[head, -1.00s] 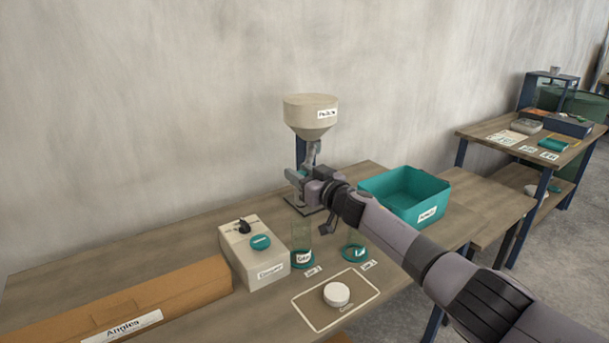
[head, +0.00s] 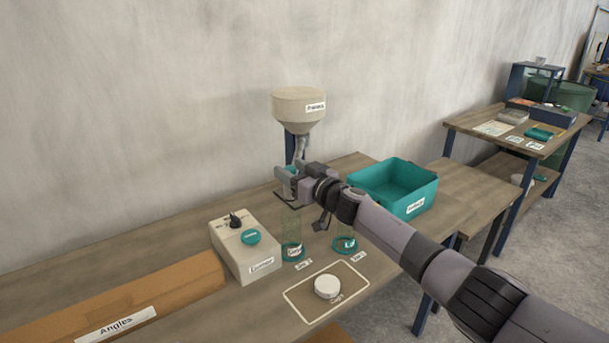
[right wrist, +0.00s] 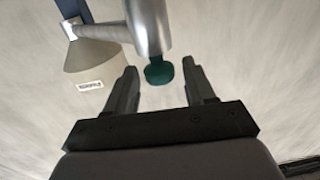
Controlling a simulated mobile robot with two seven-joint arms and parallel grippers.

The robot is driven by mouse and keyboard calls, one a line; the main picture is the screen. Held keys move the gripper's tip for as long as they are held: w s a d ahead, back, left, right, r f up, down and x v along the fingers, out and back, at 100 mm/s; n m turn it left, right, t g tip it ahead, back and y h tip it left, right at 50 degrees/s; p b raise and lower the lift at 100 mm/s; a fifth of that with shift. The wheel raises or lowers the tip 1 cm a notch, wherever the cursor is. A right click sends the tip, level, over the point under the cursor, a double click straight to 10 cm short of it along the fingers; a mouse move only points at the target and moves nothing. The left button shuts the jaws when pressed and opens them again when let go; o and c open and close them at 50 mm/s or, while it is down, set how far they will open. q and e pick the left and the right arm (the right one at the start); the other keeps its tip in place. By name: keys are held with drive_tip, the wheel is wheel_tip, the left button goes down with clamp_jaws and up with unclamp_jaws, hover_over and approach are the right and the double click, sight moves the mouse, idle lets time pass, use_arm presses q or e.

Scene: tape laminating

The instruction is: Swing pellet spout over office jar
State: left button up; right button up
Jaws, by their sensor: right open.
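The pellet hopper (head: 298,108) is a cream funnel on a dark post at the back of the bench. Its grey spout (head: 301,150) comes down from it; the spout also shows large in the right wrist view (right wrist: 148,25), with a teal end piece (right wrist: 159,71). My right gripper (head: 283,182) is open at the spout; in the right wrist view its fingers (right wrist: 161,82) stand either side of the teal piece, with gaps visible. A clear jar with a teal base and a small label (head: 292,251) stands in front of the gripper; the label is hard to read. My left gripper is not in view.
A second teal-based piece (head: 344,244) stands right of the jar, below my right arm. A cream box with a knob (head: 245,262) is left of it. A white lid (head: 327,286) lies on an outlined mat. A teal bin (head: 405,205) stands at right, a long carton (head: 150,300) at left.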

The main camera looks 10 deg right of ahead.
drive_tip(key=p+v, duration=0.1)
drive_tip(key=v, duration=0.2)
drive_tip(key=shift+s+p, duration=0.2)
drive_tip(key=shift+p, duration=0.2)
drive_tip(key=shift+p+v, duration=0.3)
drive_tip(key=shift+v, duration=0.95)
drive_tip(key=s+a+f, duration=0.1)
drive_tip(key=s+f, duration=0.4)
drive_tip(key=s+a+f+m+g+h, duration=0.1)
drive_tip(key=s+f, duration=0.4)
drive_tip(key=f, duration=0.1)
drive_tip(key=s+f+m+h, duration=0.1)
drive_tip(key=s+f, duration=0.5)
drive_tip(key=shift+s+a+g, duration=0.1)
drive_tip(key=shift+a+g, duration=0.2)
drive_tip(key=shift+a, duration=0.1)
drive_tip(key=s+d+f+g+h, duration=0.2)
drive_tip(key=s+d+f, duration=0.2)
drive_tip(key=s, duration=0.8)
drive_tip(key=s+d+f+m+g+h, duration=0.1)
drive_tip(key=s+d+f, duration=0.3)
drive_tip(key=s, duration=0.8)
drive_tip(key=shift+s+f+g+h, duration=0.15)
drive_tip(key=shift+f+g+h, duration=0.35)
drive_tip(key=shift+f, duration=0.4)
drive_tip(key=shift+d, duration=0.1)
